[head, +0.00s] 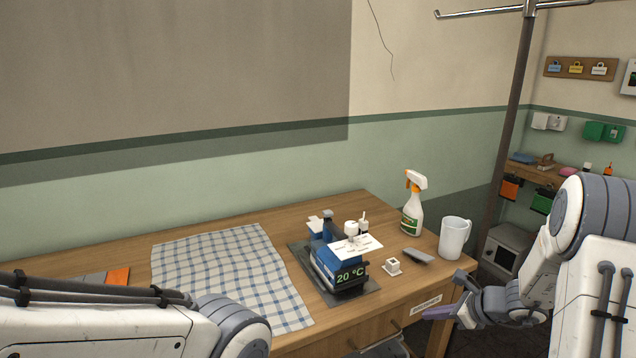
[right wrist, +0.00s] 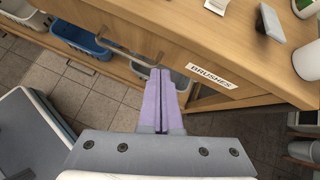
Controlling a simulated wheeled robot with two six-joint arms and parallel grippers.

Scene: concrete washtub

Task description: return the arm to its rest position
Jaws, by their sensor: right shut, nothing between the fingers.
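My right gripper (head: 440,313) is at the right front corner of the wooden table, off its edge, with purple fingertips. In the right wrist view its two purple fingers (right wrist: 160,100) lie together, shut and empty, above the floor in front of the drawer side. My right arm (head: 590,260) comes in from the right edge of the head view. My left arm (head: 120,325) crosses the lower left of the head view; its gripper is not in view.
On the table (head: 215,222) are a checked cloth (head: 230,270), a blue device reading 20 °C (head: 340,272), a spray bottle (head: 412,210), a white mug (head: 454,238) and a small white block (head: 392,266). A dark pole (head: 513,110) stands behind the right side. A BRUSHES label (right wrist: 212,76) marks the table front.

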